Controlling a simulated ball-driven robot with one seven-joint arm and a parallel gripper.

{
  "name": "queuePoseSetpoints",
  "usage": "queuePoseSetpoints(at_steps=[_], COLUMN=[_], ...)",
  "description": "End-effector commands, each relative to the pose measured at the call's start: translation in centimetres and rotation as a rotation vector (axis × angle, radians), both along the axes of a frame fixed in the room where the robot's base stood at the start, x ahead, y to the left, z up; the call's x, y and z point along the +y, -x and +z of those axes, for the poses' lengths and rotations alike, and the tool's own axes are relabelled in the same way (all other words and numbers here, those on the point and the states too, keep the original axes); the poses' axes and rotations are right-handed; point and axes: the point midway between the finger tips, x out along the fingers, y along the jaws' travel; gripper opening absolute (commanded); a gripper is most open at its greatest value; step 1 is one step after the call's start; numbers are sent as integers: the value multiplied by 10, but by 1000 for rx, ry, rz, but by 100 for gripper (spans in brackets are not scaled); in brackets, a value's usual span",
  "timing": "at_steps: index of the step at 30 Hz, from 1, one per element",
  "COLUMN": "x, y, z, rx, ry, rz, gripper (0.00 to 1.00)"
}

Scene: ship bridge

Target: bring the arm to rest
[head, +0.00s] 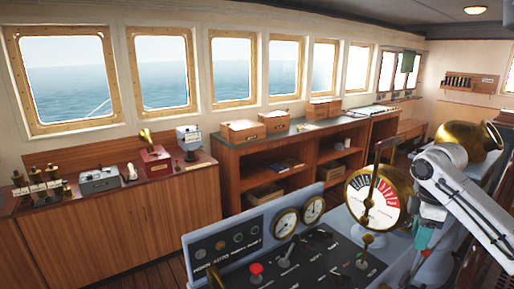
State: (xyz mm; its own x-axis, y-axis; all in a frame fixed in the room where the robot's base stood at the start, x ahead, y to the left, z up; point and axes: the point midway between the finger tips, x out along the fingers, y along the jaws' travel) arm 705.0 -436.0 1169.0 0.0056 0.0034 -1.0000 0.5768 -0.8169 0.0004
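My arm (470,195) shows at the right edge in the head view. A pale grey link rises from the lower right to a bend beside the brass engine telegraph (378,200). Below the bend, paler parts with a small teal piece (422,237) hang close to the right side of the console. My gripper's fingers cannot be made out among these parts. I cannot tell whether the arm touches the telegraph or the console, or whether it holds anything.
A grey control console (225,235) with gauges and levers fills the lower middle. A large brass fitting (470,140) stands behind the arm. A wooden cabinet (135,215) and shelves (270,160) bearing boxes run under the windows. Some plank floor shows between cabinets and console.

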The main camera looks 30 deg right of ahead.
Motion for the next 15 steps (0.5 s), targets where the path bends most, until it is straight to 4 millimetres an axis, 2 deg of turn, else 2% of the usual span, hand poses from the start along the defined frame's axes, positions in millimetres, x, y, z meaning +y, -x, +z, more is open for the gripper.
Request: queuePoseSetpoints(at_steps=[10,15], x=[46,85], y=[-40,-66], z=[-15,-28], rx=[-78,-138], ry=[-33,-67], rz=[20,22], gripper=[39,39])
